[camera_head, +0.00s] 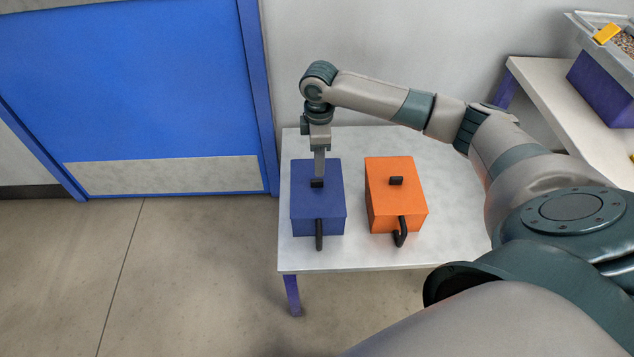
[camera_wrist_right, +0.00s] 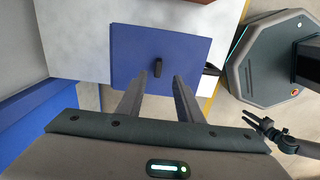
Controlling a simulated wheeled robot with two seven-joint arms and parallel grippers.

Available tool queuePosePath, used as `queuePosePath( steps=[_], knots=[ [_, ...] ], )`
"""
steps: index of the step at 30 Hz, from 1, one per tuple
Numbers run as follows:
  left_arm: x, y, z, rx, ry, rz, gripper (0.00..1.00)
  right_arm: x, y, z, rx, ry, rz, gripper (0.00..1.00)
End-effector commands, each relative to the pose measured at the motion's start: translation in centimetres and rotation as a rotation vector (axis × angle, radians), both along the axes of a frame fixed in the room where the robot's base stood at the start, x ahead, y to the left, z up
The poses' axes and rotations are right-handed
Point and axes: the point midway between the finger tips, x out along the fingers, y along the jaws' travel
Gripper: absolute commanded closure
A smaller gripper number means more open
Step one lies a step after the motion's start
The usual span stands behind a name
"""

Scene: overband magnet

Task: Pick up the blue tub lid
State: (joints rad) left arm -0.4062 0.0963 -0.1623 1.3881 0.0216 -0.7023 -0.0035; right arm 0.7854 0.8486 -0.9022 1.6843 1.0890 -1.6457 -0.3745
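The blue tub (camera_head: 318,212) stands on the white table with its flat blue lid (camera_head: 330,170) on top. A small black knob (camera_head: 317,184) rises from the lid, and a black handle is on the tub's front. My right gripper (camera_head: 319,176) points down over the lid, close to the knob. In the right wrist view my right gripper (camera_wrist_right: 160,76) is open, with its fingers apart on either side of the knob (camera_wrist_right: 157,67). Whether they touch it cannot be told. My left gripper (camera_wrist_right: 256,121) shows at that view's right, open and empty, away from the lid.
An orange tub (camera_head: 390,197) with a black knob and handle stands right of the blue one. The white table (camera_head: 450,240) is otherwise bare. A shelf (camera_head: 550,85) at the right holds a purple crate (camera_head: 600,88) and a grey tray. A blue door (camera_head: 130,80) is at left.

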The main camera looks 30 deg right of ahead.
Motion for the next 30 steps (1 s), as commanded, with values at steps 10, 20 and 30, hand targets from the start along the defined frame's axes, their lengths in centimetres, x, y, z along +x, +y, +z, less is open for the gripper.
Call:
queuePosePath(
  steps=[10, 20, 30],
  knots=[
    [0.0, 0.0, 0.0, 0.000, -0.002, -0.001, 0.69, 0.0, 0.0, -2.2, 0.000, 0.000, 0.001, 0.67],
    [0.1, -0.1, 0.1, -0.001, -0.004, -0.002, 0.69, 0.1, 0.1, -2.5, 0.001, 0.001, 0.000, 0.67],
    [0.6, -0.4, 0.2, -0.007, -0.026, -0.005, 0.69, 0.5, 0.3, -6.4, 0.000, 0.002, 0.000, 0.67]
  ],
)
